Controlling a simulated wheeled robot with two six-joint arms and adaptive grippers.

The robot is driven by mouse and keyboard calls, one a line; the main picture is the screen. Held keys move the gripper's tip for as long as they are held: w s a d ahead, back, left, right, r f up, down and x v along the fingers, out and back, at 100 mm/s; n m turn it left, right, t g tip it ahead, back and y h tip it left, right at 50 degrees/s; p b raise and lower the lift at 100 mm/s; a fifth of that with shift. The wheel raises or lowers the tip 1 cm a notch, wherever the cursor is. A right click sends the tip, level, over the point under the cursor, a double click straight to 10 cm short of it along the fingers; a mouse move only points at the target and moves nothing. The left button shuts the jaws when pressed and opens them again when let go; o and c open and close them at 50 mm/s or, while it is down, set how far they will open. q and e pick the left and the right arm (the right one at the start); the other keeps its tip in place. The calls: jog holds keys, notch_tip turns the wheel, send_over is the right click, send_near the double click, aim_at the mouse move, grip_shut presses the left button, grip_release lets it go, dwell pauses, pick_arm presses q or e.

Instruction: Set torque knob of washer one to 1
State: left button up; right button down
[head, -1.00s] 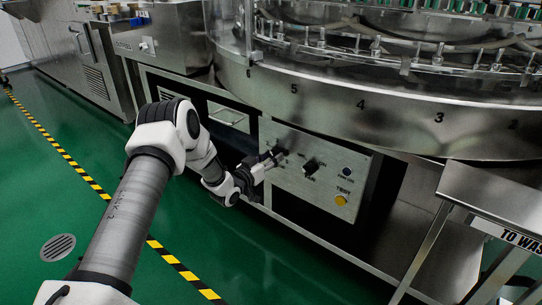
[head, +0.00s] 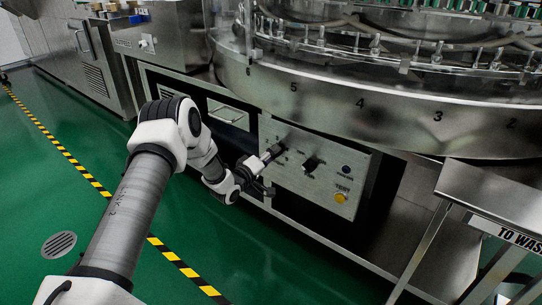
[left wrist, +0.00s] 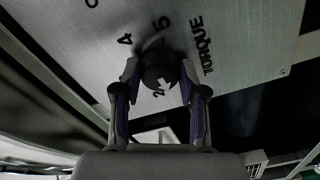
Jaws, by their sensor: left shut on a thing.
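The dark round torque knob (left wrist: 158,68) sits on the grey control panel of the washer, beside the printed word TORQUE in the left wrist view. The numbers 4 and 5 show around its far side. A 2 and a white mark show near its lower edge; I cannot tell for sure where its pointer stands. My left gripper (left wrist: 160,80) is shut on this knob, one finger on each side. In the head view the left gripper (head: 268,158) reaches the left part of the panel (head: 318,190) and hides most of the knob. My right gripper is not in view.
A second black knob (head: 311,164), a dark button (head: 347,170) and a yellow TEST button (head: 341,198) lie to the right on the panel. The round washer housing (head: 400,118) overhangs above. A metal table (head: 490,190) stands at right. Green floor (head: 95,225) is free at left.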

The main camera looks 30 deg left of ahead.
pick_arm(q)
jog(key=n, duration=0.5)
dwell(0.5)
jog(key=o, duration=1.1)
jog(key=shift+o, duration=0.2)
jog(key=s, duration=1.2)
jog(key=shift+a, duration=0.45)
